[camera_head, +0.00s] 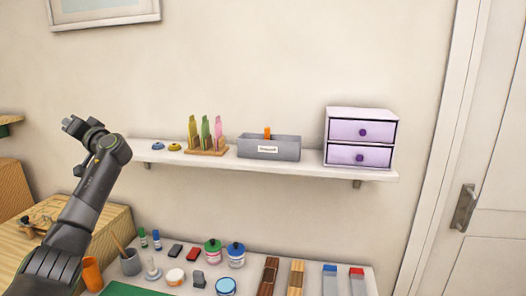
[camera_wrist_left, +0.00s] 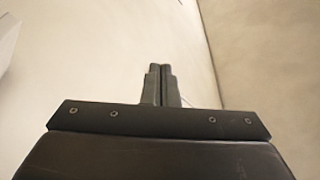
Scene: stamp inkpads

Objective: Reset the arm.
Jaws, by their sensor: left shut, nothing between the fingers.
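My left arm comes in from the left in the head view, bent upward. Its gripper (camera_head: 75,127) is raised in front of the bare wall, to the left of the wall shelf. In the left wrist view the two fingers of the left gripper (camera_wrist_left: 158,70) lie together, with nothing between them, against plain wall. My right gripper is in neither view.
A white wall shelf (camera_head: 290,168) holds a purple two-drawer box (camera_head: 345,115), a grey bin (camera_head: 285,152) and a wooden rack (camera_head: 207,151). Below, a table carries an orange cup (camera_head: 92,274), inkpads, jars and blocks. A door (camera_head: 490,200) is at the right.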

